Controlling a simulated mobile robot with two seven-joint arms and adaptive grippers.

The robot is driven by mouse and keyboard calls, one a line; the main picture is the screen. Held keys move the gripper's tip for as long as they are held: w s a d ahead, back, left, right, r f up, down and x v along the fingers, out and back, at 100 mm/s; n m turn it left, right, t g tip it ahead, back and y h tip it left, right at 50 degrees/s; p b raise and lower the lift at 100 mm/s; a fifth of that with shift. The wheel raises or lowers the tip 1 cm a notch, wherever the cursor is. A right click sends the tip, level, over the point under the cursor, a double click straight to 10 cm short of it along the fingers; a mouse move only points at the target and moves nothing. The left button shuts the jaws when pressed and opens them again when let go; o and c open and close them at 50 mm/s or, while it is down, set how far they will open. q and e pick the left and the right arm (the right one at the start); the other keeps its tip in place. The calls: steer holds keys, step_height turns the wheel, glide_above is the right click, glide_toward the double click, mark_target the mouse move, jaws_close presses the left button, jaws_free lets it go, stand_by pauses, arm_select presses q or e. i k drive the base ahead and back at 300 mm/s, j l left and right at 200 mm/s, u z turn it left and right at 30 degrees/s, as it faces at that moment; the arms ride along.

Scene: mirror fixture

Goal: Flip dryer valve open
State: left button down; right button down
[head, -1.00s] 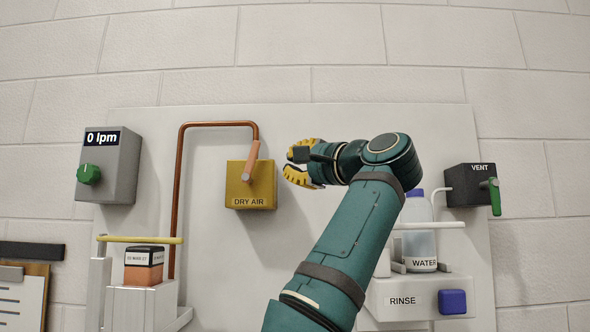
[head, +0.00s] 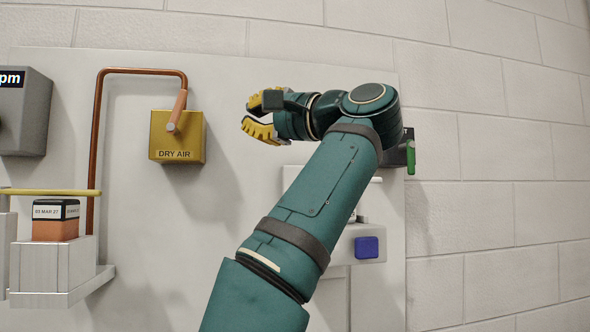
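The dryer valve is a yellow box (head: 177,140) labelled DRY AIR on the grey-white panel, left of centre in the head view. Its salmon-coloured lever (head: 178,108) points up and tilts slightly right, toward the end of a copper pipe (head: 97,150). My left gripper (head: 249,114) has yellow fingers and is to the right of the valve box, apart from the lever. My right gripper is out of view.
A grey meter box (head: 30,120) is cut off at the left edge.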

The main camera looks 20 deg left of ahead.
mark_target(171, 128)
steer(key=k+l, duration=0.1)
steer(key=l, duration=0.85)
steer(key=k+l, duration=0.15)
steer(key=l, duration=0.3)
